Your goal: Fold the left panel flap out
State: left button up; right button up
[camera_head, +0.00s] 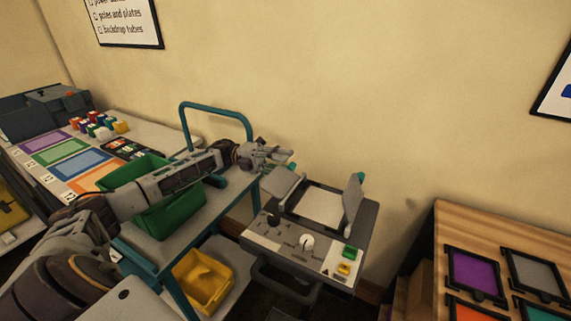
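A grey panel unit (258,238) with knobs and colored buttons stands at center right. Its left flap (281,183) stands tilted up at the left of a pale plate (319,206). A teal tab (293,167) shows at the top of this flap. The right flap (352,203) stands upright, with its own teal tab (361,176). My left gripper (286,160) is just above and behind the left flap, close to its tab. Its fingers are too small to tell open from shut, and I cannot tell if it touches the flap. My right gripper is not in view.
A teal cart (181,254) with a green bin (176,215) and a yellow bin (208,277) stands left of the unit, under my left arm. A wooden board (446,220) with colored frames stands at right. The wall is close behind.

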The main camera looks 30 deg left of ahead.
pick_arm(q)
jog(key=a, duration=0.7)
jog(key=shift+s+f, duration=0.2)
jog(key=shift+f, duration=0.2)
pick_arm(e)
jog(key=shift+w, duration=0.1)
pick_arm(q)
jog(key=shift+r, duration=0.2)
notch_tip(320, 180, up, 21)
jog(key=p, duration=2.1)
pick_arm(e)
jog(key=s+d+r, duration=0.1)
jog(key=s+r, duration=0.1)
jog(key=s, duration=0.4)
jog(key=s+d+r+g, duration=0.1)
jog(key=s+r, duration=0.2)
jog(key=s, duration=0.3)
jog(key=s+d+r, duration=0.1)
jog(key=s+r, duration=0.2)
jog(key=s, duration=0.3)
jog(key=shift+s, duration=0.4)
pick_arm(q)
jog(key=shift+r+p, duration=0.4)
jog(key=shift+p, duration=0.15)
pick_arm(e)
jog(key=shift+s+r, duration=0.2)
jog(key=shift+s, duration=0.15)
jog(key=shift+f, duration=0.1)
